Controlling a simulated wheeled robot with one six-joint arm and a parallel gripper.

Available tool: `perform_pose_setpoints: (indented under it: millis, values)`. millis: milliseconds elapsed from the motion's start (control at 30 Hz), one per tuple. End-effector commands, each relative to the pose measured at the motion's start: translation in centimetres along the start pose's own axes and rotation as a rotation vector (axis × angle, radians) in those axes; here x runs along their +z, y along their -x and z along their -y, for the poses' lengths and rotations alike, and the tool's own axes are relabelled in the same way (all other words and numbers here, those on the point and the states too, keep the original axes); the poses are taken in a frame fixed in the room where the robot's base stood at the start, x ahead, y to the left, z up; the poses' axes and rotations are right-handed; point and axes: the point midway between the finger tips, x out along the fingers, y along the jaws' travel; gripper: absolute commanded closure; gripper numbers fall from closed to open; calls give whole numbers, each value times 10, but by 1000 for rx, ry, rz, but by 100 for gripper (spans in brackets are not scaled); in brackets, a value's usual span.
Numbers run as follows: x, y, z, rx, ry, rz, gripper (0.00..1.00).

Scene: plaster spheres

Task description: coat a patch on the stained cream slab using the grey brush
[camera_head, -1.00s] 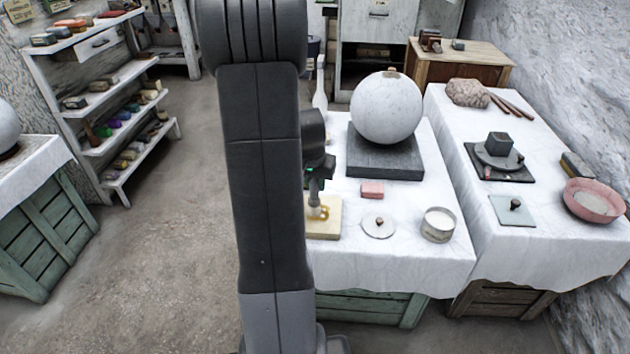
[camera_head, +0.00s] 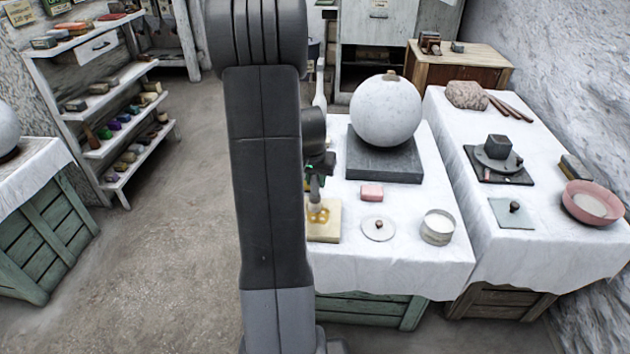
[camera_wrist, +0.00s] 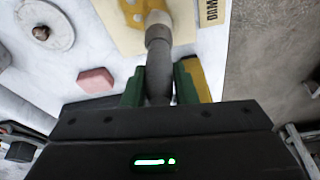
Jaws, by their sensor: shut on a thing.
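The cream slab (camera_head: 328,234) with yellow-brown stains lies on the white-clothed table, partly hidden behind my arm in the head view. It also shows at the top of the wrist view (camera_wrist: 121,36). My gripper (camera_wrist: 160,88) is shut on the grey handle of the brush (camera_wrist: 158,58), one finger on each side. The brush points away from my gripper over the slab, and its pale head lies over the stained part. I cannot tell whether the bristles touch the surface. In the head view the brush (camera_head: 314,196) stands roughly upright above the slab.
A pink block (camera_head: 371,192), a round white lid (camera_head: 378,228) and an open tin (camera_head: 438,227) stand right of the slab. A large plaster sphere (camera_head: 387,110) rests on a dark plinth (camera_head: 384,160) behind. A second table at right holds a pink bowl (camera_head: 591,203).

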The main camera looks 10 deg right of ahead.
Motion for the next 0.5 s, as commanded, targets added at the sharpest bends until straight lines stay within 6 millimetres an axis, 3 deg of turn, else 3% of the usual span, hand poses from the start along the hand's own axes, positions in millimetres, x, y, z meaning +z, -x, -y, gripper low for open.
perform_pose_setpoints:
  millis: [500]
  values:
    - [15,5,-3,0,0,0,98]
